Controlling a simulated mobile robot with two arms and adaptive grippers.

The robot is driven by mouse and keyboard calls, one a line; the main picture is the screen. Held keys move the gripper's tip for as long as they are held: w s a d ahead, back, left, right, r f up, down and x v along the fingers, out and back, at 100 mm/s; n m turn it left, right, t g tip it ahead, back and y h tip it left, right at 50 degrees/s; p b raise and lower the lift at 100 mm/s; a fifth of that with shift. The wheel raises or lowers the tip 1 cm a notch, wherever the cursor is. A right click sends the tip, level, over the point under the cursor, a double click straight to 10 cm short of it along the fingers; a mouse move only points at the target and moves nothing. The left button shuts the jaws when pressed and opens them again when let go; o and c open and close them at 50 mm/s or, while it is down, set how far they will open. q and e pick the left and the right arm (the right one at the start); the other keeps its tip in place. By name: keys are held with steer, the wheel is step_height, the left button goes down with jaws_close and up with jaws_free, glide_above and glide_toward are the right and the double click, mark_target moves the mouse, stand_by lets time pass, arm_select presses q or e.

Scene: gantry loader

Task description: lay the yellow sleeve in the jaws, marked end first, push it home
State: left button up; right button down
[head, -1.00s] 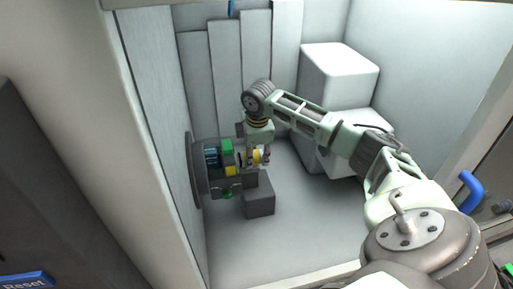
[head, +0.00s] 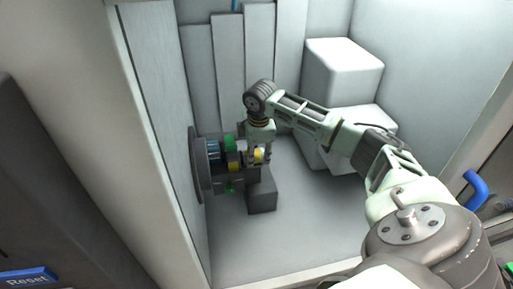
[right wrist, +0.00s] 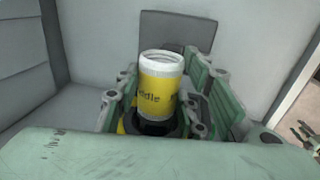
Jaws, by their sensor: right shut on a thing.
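The yellow sleeve (right wrist: 161,93) stands between the fingers of my right gripper (right wrist: 161,98) in the right wrist view. It has a pale rim and dark lettering, only partly readable. My right gripper (head: 260,152) is shut on it; the sleeve is a small yellow patch (head: 258,155) in the head view. The jaws (head: 232,163), with green, yellow and blue parts, sit on a dark round plate (head: 198,165) at the left wall, just left of the gripper. I cannot tell whether the sleeve touches them. Its lower end is hidden. My left gripper is out of view.
A dark grey block (head: 262,194) stands just below the gripper. Large white boxes (head: 342,72) stand at the back right, behind my right arm. The cabinet floor (head: 315,225) at the front right is clear. A blue handle (head: 474,186) is at the right.

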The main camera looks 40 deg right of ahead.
steer(key=shift+w+a, duration=0.4)
steer(key=shift+a, duration=0.35)
steer(key=shift+w+a, duration=0.35)
steer(key=shift+a, duration=0.35)
stand_by(0.7)
steer(key=c, duration=1)
jaws_free()
steer(key=shift+c, duration=0.2)
steer(key=shift+a, duration=0.1)
step_height(320, 180, up, 12)
steer(key=s, duration=0.2)
steer(key=shift+a+f, duration=0.15)
steer(key=shift+a, duration=0.15)
step_height(320, 180, up, 9)
glide_above(246, 153)
steer(key=s+d, duration=0.1)
steer(key=s, duration=0.2)
steer(key=shift+d, duration=0.1)
